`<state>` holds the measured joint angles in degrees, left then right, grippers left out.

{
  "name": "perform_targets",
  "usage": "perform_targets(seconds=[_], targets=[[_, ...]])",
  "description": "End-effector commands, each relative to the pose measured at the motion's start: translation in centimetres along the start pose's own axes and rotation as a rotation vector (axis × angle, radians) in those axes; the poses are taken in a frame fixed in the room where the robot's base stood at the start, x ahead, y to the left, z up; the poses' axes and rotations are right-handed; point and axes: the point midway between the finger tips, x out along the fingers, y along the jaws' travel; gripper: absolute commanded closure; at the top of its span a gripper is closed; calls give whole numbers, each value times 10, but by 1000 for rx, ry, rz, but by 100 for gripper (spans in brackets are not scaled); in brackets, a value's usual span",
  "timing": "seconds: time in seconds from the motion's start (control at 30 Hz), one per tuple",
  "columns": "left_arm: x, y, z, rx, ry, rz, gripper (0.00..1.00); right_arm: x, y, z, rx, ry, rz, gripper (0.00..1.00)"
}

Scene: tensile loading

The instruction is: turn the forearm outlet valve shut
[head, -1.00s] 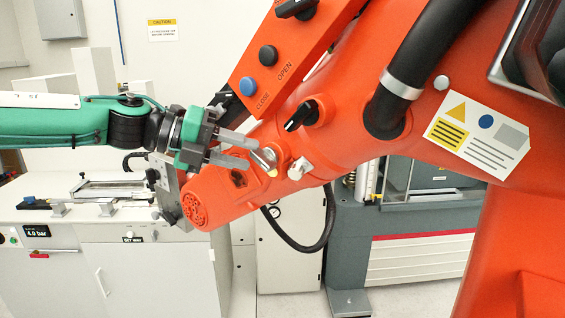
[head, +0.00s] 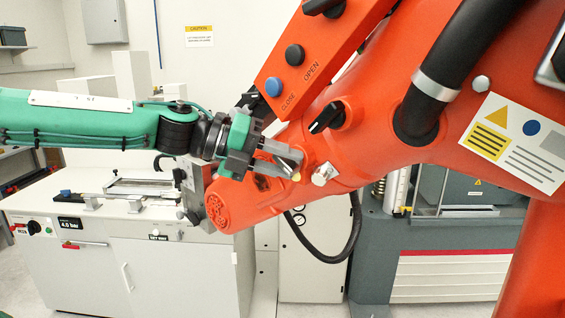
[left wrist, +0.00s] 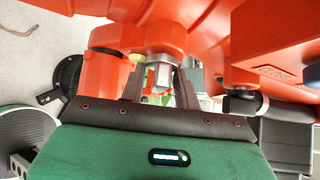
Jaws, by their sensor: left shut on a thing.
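The orange forearm (head: 262,205) slopes down to the left across the head view. The outlet valve's grey metal handle (left wrist: 159,76) stands out from a round orange boss between my left fingers in the left wrist view. In the head view the fingers mostly cover it, beside a small yellow mark (head: 296,177). My left gripper (head: 285,157), on its green arm, is shut on the handle. Its two fingers also show either side of the handle in the left wrist view (left wrist: 158,82). My right gripper is in neither view.
A silver fitting (head: 323,174) sticks out just right of the valve. Above are a black knob (head: 326,117) and the orange OPEN/CLOSE panel (head: 302,75). A black hose (head: 335,256) hangs below the forearm. A white cabinet (head: 180,275) stands behind at left.

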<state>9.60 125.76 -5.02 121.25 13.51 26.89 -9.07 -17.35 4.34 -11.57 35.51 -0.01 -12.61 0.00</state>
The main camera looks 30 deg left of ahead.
Motion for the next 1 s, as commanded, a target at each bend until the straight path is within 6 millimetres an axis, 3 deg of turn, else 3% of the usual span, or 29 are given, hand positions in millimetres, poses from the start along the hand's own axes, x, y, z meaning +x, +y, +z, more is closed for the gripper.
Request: perform_targets(seconds=[0.13,0.4,0.43,0.77,1.0], targets=[[1,2,0,-32,-2,-35,91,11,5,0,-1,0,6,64],[0,0,0,-37,-2,-38,91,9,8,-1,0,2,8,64],[0,0,0,-37,-2,-38,64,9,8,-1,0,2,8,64],[-1,0,0,-37,-1,-38,64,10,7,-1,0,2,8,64],[-17,2,0,-33,-4,-38,64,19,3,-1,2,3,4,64]])
